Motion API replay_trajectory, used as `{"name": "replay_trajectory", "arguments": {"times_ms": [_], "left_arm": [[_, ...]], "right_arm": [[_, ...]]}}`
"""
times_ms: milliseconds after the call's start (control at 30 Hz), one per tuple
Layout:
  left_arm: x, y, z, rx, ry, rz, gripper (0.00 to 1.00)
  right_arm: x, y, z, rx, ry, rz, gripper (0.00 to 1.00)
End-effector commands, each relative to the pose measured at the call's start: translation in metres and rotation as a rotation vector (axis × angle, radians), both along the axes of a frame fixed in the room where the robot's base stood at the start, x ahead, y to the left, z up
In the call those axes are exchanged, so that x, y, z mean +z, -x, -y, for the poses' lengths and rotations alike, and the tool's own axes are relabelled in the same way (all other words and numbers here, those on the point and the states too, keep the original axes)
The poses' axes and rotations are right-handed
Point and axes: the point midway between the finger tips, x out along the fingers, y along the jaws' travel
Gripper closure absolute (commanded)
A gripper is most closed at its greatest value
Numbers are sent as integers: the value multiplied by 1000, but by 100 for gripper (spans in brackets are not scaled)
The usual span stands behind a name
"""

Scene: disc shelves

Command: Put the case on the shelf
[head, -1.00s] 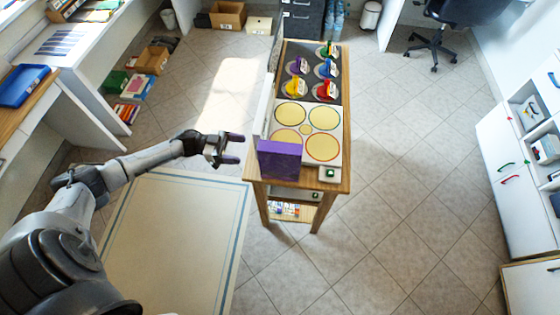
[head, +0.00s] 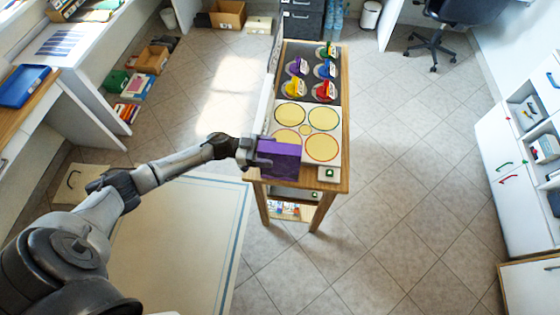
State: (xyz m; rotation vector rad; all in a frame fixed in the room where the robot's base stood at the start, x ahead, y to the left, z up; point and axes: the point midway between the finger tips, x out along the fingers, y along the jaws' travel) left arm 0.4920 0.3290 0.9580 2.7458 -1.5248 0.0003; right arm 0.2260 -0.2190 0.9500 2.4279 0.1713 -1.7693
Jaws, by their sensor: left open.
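A purple case (head: 280,158) stands upright at the near left corner of a wooden table. My left gripper (head: 258,154) is at the left side of the case, with its fingers open around or beside the case's left edge. The fingertips are small and partly hidden, so I cannot tell if they touch it. A lower shelf (head: 290,210) under the table top holds several small colourful items. My right gripper is not in view.
On the table lie a white board (head: 335,147) with several yellow circles and a dark tray (head: 330,97) with several coloured discs. White cabinets (head: 515,185) line the right wall. A white desk (head: 75,75) stands at left. The tiled floor right of the table is clear.

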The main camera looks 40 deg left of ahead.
Motion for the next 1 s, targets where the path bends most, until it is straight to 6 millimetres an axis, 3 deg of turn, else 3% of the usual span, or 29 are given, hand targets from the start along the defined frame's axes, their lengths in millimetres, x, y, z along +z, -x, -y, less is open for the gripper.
{"name": "replay_trajectory", "arguments": {"times_ms": [300,1000], "left_arm": [[0,-4,7,1,-1,-1,26],[0,-4,7,1,-1,1,94]], "right_arm": [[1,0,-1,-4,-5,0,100],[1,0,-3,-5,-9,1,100]]}}
